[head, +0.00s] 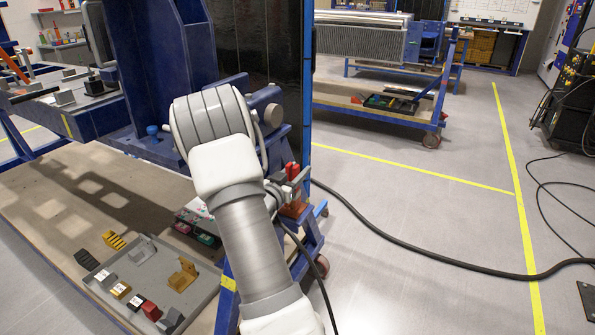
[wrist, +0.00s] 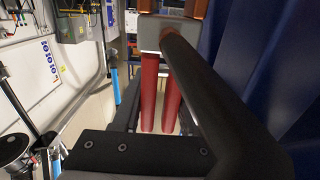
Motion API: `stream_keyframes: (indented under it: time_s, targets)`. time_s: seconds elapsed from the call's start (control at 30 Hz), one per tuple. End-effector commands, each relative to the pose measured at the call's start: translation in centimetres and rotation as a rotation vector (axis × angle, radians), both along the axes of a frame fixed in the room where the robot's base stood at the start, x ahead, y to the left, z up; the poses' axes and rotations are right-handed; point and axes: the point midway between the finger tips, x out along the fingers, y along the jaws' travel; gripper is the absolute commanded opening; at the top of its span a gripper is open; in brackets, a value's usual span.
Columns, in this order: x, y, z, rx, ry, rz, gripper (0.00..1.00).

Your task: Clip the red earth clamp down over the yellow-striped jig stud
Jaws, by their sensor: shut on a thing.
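The red earth clamp (head: 292,171) is in my gripper (head: 283,189), to the right of my forearm in the head view. In the wrist view its two red handles (wrist: 150,95) run between the dark fingers, side by side. A grey block and copper-coloured parts (wrist: 196,8) show at their far end. A thick black cable (wrist: 215,90) crosses the right of that view, in front of part of the clamp. I cannot make out the yellow-striped jig stud in either view; my arm or the clamp may hide it.
The blue jig frame (head: 165,45) and a dark panel (head: 258,50) stand close behind my arm. A grey tray (head: 205,296) with several small blocks lies lower left. A black cable (head: 410,248) runs across the floor. Open floor (head: 400,195) lies to the right.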

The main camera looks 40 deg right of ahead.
Motion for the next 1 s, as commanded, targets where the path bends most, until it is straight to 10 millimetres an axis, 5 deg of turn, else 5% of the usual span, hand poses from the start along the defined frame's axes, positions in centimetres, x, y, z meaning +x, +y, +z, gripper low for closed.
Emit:
stream_keyframes:
  time_s: [0.37,0.4,0.57,1.0]
  targets:
    - [0.0,0.0,-0.5,-0.003,-0.002,0.000,0.00]
    - [0.0,0.0,-0.4,-0.003,-0.002,0.000,0.49]
    - [0.0,0.0,-0.4,-0.002,-0.002,0.000,0.77]
    - [-0.3,1.2,-0.5,0.002,0.001,0.001,0.77]
